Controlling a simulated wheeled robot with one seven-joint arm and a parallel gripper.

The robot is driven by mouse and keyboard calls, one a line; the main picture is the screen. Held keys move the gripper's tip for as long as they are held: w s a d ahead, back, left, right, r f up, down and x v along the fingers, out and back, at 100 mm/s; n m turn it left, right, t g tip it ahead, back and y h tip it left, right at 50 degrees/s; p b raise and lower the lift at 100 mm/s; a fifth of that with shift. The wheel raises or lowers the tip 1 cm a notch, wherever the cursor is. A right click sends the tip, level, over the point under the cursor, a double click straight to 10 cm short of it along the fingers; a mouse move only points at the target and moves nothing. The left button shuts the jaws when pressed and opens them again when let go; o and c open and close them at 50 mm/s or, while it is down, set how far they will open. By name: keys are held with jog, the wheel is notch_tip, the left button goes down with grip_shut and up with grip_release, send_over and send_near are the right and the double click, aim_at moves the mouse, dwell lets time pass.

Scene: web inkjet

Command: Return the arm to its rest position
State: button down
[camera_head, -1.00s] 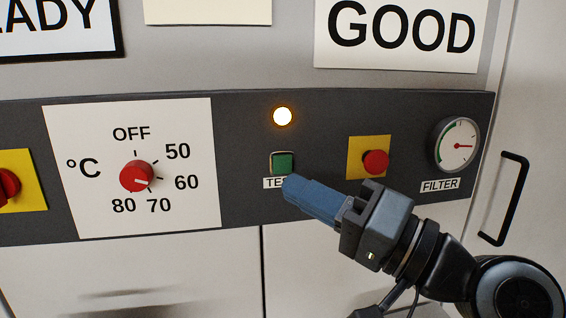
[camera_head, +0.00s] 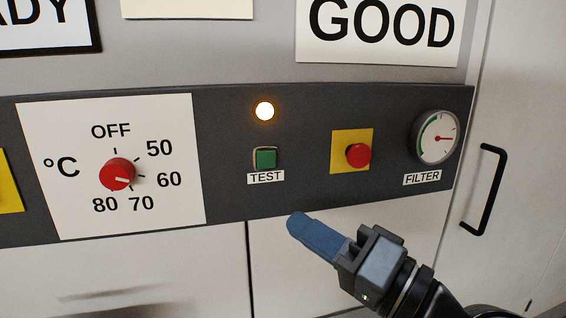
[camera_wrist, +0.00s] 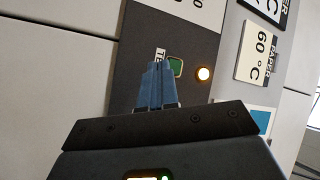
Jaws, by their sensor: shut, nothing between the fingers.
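My gripper (camera_head: 296,222) has blue fingers closed together with nothing between them. In the head view it is in front of the cabinet, just below the dark control panel (camera_head: 225,205), and points up and left. The green TEST button (camera_head: 265,158) sits above the fingertips, apart from them. The lamp (camera_head: 264,111) above the button glows warm white. In the wrist view the shut fingers (camera_wrist: 160,66) reach toward the green button (camera_wrist: 175,67), partly covering its TEST label.
The panel carries a red temperature knob (camera_head: 117,174) on a white dial plate, a red stop button (camera_head: 357,155) on yellow, and a FILTER gauge (camera_head: 437,137). A black door handle (camera_head: 487,190) stands out at the right. A GOOD sign (camera_head: 382,30) hangs above.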

jog(key=s+d+f+m+t+h, duration=0.2)
jog(key=s+d+f+h, duration=0.4)
jog(key=f, duration=0.4)
jog(key=s+d+f+m+t+h, duration=0.1)
jog(key=s+d+f+m+h, duration=0.1)
jog(key=s+d+f+h, duration=0.6)
jog(key=s+d+f+n, duration=0.1)
jog(key=s+d+n, duration=0.1)
jog(key=s, duration=0.8)
jog(key=s+d+n+h, duration=0.1)
jog(key=s+d+n, duration=0.2)
jog(key=s, duration=0.8)
jog(key=shift+s+f+n+g+h, duration=0.25)
jog(key=shift+f+n+g+h, duration=0.05)
jog(key=shift+f+n+g, duration=0.1)
